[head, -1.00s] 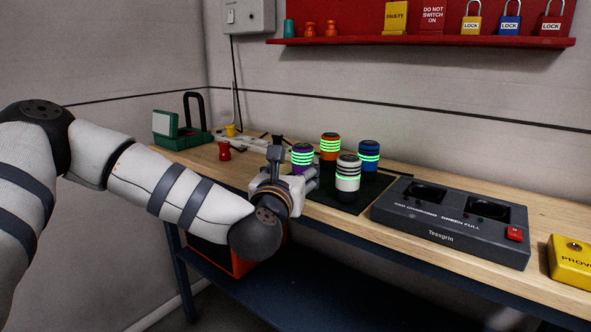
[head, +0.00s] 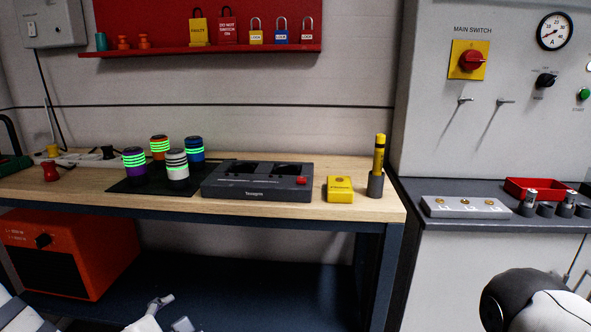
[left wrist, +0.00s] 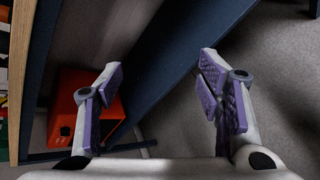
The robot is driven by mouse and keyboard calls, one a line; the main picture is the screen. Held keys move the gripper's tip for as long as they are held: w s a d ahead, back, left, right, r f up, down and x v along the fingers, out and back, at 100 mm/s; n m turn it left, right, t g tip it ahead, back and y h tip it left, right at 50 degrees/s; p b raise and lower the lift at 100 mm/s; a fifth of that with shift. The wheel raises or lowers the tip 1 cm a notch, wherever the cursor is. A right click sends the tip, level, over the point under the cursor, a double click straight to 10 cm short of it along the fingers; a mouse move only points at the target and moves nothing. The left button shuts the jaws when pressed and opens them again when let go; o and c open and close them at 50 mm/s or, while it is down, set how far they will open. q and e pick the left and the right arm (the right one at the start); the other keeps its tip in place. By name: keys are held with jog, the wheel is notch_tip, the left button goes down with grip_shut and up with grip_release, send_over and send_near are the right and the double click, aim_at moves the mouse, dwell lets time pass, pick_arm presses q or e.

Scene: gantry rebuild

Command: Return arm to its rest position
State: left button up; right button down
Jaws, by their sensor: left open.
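My left gripper (head: 170,313) shows at the bottom edge of the head view, low in front of the workbench (head: 330,208) and below its top. In the left wrist view the left gripper (left wrist: 160,88) has its two purple-padded fingers wide apart with nothing between them. Most of the left arm is out of the head view; a piece shows in the bottom left corner. A rounded black and white part of my right arm shows at the bottom right, but its gripper is out of view.
Banded cylinders (head: 177,168) stand on a dark mat beside the grey charger (head: 257,182). A yellow box (head: 340,189) and a yellow tester (head: 378,165) stand to the right. An orange unit (head: 70,250) sits on the blue lower shelf (head: 250,290). A grey cabinet (head: 480,130) is at the right.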

pick_arm(q)
jog(key=s+d+f+m+g+h, duration=0.15)
jog(key=s+f+m+g, duration=0.25)
jog(key=s+f+m, duration=0.55)
jog(key=s+d+f+m+g, duration=0.2)
jog(key=s+f+m+g, duration=0.3)
jog(key=s, duration=0.7)
jog(key=s+a+f+m+g+y, duration=0.1)
jog(key=s+m, duration=0.4)
jog(key=s, duration=0.5)
jog(key=s+a+f+m+g, duration=0.2)
jog(key=s+a+m+g, duration=0.1)
jog(key=s, duration=0.7)
jog(key=shift+a+m+g+y+p, duration=0.2)
jog(key=shift+m+g+y+p, duration=0.2)
jog(key=shift+m+g, duration=0.5)
jog(key=shift+s, duration=0.1)
